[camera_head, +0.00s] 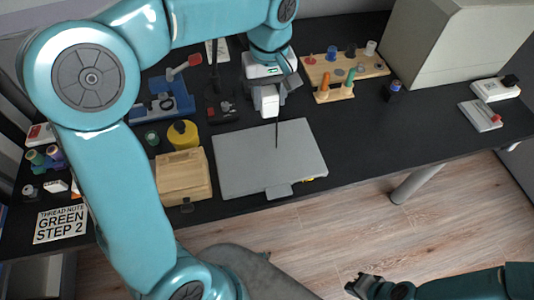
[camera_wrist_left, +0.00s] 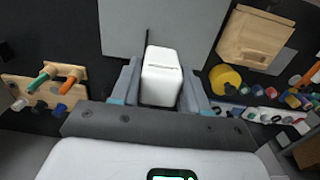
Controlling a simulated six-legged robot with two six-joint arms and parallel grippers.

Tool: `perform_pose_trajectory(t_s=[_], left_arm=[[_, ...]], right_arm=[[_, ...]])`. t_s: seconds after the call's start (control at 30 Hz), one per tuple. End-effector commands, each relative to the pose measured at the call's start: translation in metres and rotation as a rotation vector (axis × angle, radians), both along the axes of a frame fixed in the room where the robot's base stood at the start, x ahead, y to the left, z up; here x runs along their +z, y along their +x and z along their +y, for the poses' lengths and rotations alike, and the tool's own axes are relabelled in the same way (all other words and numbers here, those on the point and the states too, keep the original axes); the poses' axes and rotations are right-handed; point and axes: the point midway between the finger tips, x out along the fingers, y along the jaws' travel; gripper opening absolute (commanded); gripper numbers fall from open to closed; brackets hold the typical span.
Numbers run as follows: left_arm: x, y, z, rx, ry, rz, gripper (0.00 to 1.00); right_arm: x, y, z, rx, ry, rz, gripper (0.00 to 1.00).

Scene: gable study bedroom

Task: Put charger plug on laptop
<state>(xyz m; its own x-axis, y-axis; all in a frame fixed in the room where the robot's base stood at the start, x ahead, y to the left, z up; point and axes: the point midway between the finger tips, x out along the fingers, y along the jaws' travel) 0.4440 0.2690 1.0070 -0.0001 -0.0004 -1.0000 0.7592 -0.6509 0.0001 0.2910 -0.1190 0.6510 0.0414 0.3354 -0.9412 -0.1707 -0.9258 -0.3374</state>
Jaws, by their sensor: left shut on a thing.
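The white charger plug (camera_head: 268,104) is clamped between the fingers of my left gripper (camera_head: 267,96). In the left wrist view the plug (camera_wrist_left: 161,82) is a white block with grey fingers on both sides. The laptop (camera_head: 262,165) is a flat grey slab, closed, on the black desk. The plug is at the laptop's far edge in the head view; its exact height is hard to tell. A thin dark line runs from below the plug across the laptop. My right gripper (camera_head: 362,286) is low over the floor, away from the desk; its opening is unclear.
A wooden box (camera_head: 180,180) and a yellow round container (camera_head: 183,133) stand left of the laptop. A wooden rack (camera_head: 345,70) with pegs is behind right. A blue tool (camera_head: 165,102) is behind left. A large beige case stands at back right.

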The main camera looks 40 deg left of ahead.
Motion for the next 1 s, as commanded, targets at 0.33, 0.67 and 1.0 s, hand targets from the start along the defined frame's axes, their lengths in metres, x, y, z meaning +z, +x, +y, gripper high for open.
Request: perform_pose_trajectory(t_s=[0.33, 0.67, 1.0], left_arm=[[-0.103, -0.005, 0.001, 0.003, -0.001, 0.007, 0.09], [-0.147, -0.006, 0.000, 0.002, 0.000, 0.003, 0.09], [-0.181, -0.005, -0.001, 0.002, -0.001, -0.001, 0.09]], right_arm=[[-0.011, 0.000, 0.000, 0.000, 0.000, 0.000, 0.00], [-0.014, 0.000, 0.000, 0.000, 0.000, 0.000, 0.00], [-0.016, 0.000, 0.000, 0.000, 0.000, 0.000, 0.00]])
